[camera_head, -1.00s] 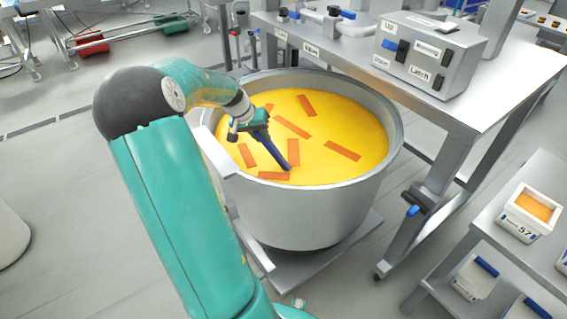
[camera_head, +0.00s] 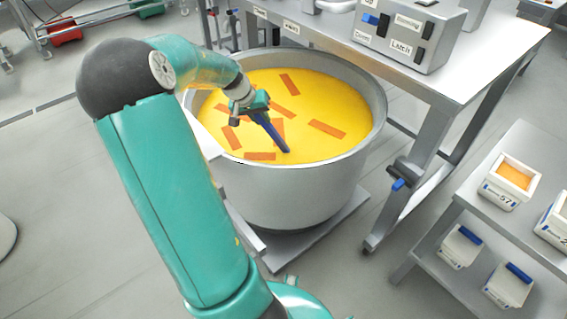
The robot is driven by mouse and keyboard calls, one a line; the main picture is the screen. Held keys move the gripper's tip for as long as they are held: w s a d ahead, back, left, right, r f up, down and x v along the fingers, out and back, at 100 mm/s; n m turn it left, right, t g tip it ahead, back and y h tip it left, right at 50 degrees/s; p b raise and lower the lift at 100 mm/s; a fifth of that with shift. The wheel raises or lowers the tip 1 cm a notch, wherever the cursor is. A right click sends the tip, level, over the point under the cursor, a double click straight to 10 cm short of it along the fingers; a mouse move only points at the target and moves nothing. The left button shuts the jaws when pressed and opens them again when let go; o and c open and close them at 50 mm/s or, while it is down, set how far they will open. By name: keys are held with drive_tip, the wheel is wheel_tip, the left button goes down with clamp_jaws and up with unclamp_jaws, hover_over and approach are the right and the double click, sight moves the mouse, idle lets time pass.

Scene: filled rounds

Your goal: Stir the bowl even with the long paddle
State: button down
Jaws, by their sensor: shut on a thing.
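The large steel bowl (camera_head: 306,190) stands on a low base, filled with yellow contents (camera_head: 300,100). Several orange-brown strips (camera_head: 327,128) lie scattered and separate on the yellow surface. My gripper (camera_head: 256,108) is over the left part of the bowl, shut on the dark blue long paddle (camera_head: 271,133). The paddle slants down to the right, and its lower end meets the yellow surface near the middle front. How deep it reaches cannot be seen. My arm hides part of the bowl's left rim.
A steel table (camera_head: 455,60) with a labelled control box (camera_head: 405,35) stands behind and right of the bowl. A shelf (camera_head: 500,220) at right holds several white tubs, one marked 57 (camera_head: 511,185).

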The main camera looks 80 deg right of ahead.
drive_tip(key=w+d, duration=0.1)
drive_tip(key=d, duration=0.5)
drive_tip(key=w, duration=1.2)
drive_tip(key=s+a, duration=0.5)
drive_tip(key=s, duration=0.2)
drive_tip(key=shift+s+a, duration=0.15)
drive_tip(key=shift+a, duration=0.1)
drive_tip(key=s+a, duration=0.6)
drive_tip(key=s, duration=0.1)
drive_tip(key=w+d, duration=0.2)
drive_tip(key=d, duration=0.9)
drive_tip(key=w+d, duration=0.1)
drive_tip(key=w, duration=1.1)
drive_tip(key=s+a, duration=0.6)
drive_tip(key=s, duration=0.1)
